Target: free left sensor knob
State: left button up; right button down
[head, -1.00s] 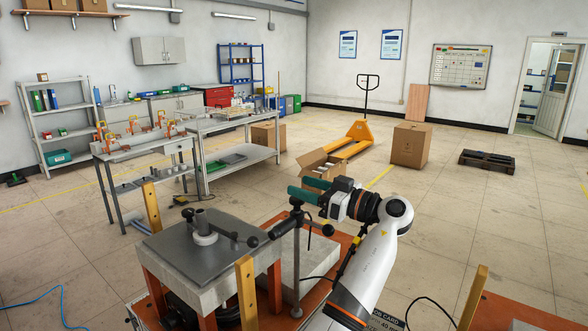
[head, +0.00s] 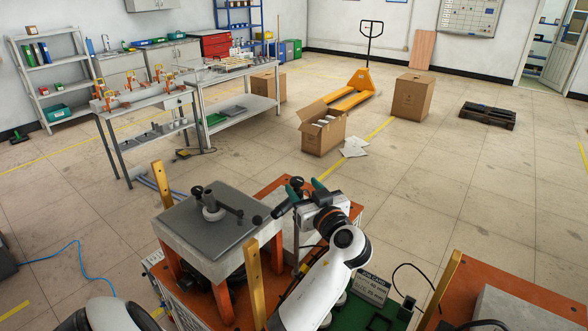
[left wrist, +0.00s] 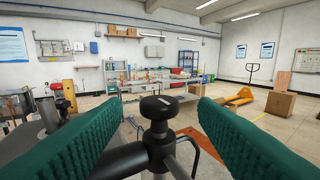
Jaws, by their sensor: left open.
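The left sensor knob (left wrist: 158,107) is black with a round ribbed top on a short neck, on a dark clamp body with a metal rod. It stands upright between the green finger pads of my left gripper (left wrist: 158,125) in the left wrist view, with a gap on both sides. In the head view, my left gripper (head: 304,184) is open, its fingers pointing away at the end of the black arm (head: 278,209); the knob is small and partly hidden there. My right gripper is not in view.
A grey plate (head: 210,232) on a concrete block carries a second black knob post (head: 211,205) left of my gripper. Wooden posts (head: 253,285) stand close to my left arm.

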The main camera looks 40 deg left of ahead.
aim_at(296, 178)
pick_arm(q)
jog(key=p+x, duration=0.1)
jog(key=x, duration=0.3)
jog(key=shift+w+a+r+p, duration=0.1)
jog(key=shift+a+r+p, duration=0.05)
jog(key=shift+a+p, duration=0.2)
jog(key=shift+w+a, duration=0.3)
jog(key=shift+a, duration=0.35)
jog(key=shift+c, duration=0.3)
jog(key=c, duration=0.9)
jog(key=n+g+b, duration=0.1)
jog(key=b, duration=0.2)
jog(key=shift+f+g+y, duration=0.3)
jog(key=shift+f, duration=0.1)
jog(key=shift+b, duration=0.3)
jog(key=shift+s+r+g, duration=0.15)
jog(key=shift+r+g, duration=0.1)
jog(key=shift+g, duration=0.05)
